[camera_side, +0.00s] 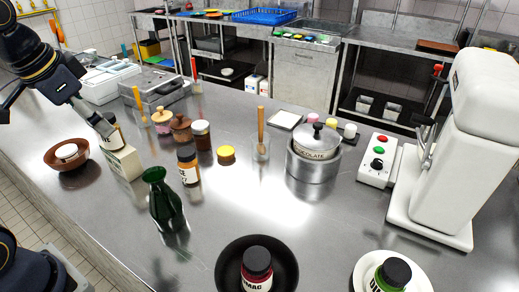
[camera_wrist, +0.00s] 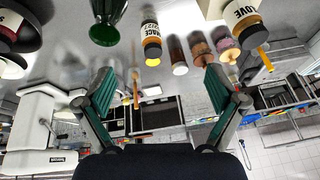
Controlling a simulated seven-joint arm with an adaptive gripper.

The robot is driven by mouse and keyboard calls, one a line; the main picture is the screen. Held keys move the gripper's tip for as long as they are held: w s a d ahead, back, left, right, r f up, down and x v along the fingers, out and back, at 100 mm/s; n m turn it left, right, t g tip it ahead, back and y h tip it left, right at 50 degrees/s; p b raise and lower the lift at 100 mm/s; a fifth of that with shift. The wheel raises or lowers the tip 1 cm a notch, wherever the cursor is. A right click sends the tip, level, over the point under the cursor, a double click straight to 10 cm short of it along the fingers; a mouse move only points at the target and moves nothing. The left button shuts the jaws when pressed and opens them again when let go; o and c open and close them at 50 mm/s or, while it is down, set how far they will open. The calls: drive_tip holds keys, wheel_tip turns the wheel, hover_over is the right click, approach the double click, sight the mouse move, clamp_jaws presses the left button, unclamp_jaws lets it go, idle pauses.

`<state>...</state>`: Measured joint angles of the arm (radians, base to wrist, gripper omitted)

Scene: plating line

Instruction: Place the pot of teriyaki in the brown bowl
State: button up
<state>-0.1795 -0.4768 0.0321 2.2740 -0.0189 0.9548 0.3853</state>
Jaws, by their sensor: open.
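I cannot read a teriyaki label on any pot. Two small knob-lidded pots, one pinkish (camera_side: 162,121) and one brown (camera_side: 181,128), stand together on the counter; they also show in the wrist view, the brown one (camera_wrist: 200,50) and the pinkish one (camera_wrist: 227,45). The brown bowl (camera_side: 55,157) is at the left in the side view, with a round, pale-topped item (camera_side: 67,152) in it. My gripper (camera_wrist: 160,80) is open with nothing between its fingers. In the side view it is above the counter's left part, close to a jar labelled clove (camera_side: 118,139).
The clove jar stands by a cream block (camera_side: 124,162). A mace jar (camera_side: 188,168), a green bottle (camera_side: 165,203) and a yellow lid (camera_side: 226,153) are nearby. A steel pot (camera_side: 313,165), a black pan (camera_side: 225,265) and a white mixer (camera_side: 465,150) are farther right.

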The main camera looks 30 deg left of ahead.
drive_tip(key=s+d+f+n+t, duration=0.1)
drive_tip(key=s+d+f+n, duration=0.1)
drive_tip(key=s+d, duration=0.3)
drive_tip(key=shift+h, duration=0.3)
